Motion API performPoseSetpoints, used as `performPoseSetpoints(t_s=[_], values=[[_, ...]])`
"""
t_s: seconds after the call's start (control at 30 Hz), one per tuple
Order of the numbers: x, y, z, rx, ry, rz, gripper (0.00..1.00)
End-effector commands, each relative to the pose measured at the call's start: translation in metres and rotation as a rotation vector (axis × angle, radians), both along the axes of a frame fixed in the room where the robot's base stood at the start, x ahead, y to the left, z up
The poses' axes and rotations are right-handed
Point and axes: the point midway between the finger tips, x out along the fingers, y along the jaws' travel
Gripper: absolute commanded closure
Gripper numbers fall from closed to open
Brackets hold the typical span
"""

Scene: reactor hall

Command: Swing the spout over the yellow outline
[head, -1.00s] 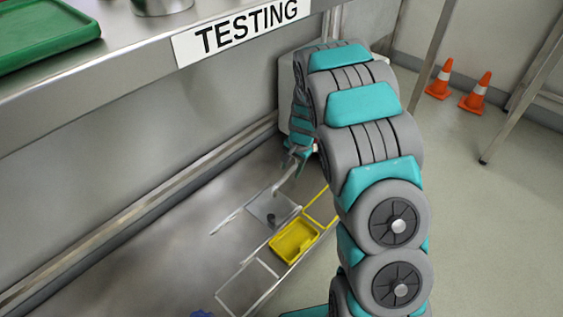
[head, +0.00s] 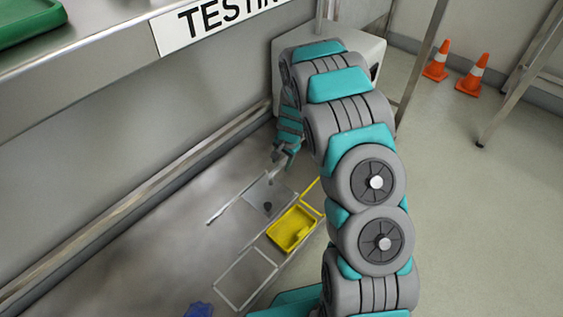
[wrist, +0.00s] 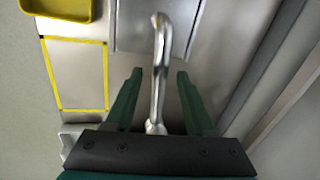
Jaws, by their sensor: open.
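The spout (wrist: 160,70) is a bent, shiny metal pipe. In the wrist view it stands between the two dark green fingers of my gripper (wrist: 156,84), which is open with a gap on both sides. The spout's tip lies over a grey square panel (wrist: 128,38), not over the yellow outline. The yellow outline (wrist: 106,75) is a taped rectangle left of the spout and my left finger, empty inside. In the head view my gripper (head: 284,154) is low beside the wall and largely hides the spout; the yellow outline (head: 312,190) is partly behind my arm.
A yellow tray (head: 292,230) sits beside the grey panel (head: 266,207). A white outline (head: 247,280) and a blue object (head: 199,310) lie nearer. A wall runs along the left, under a shelf with a TESTING sign (head: 215,18). Two orange cones (head: 437,62) stand far right.

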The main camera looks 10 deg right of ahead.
Motion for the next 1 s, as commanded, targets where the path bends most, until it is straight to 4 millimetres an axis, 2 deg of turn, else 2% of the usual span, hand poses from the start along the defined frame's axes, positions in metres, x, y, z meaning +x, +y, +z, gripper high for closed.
performPoseSetpoints(t_s=[0.13,0.6,1.0], values=[[-0.0001,0.0001,0.0004,0.000,0.000,0.000,0.45],[-0.0001,0.0000,0.0005,0.000,0.000,0.000,0.98],[-0.0002,-0.0001,0.0006,0.000,0.000,0.000,1.00]])
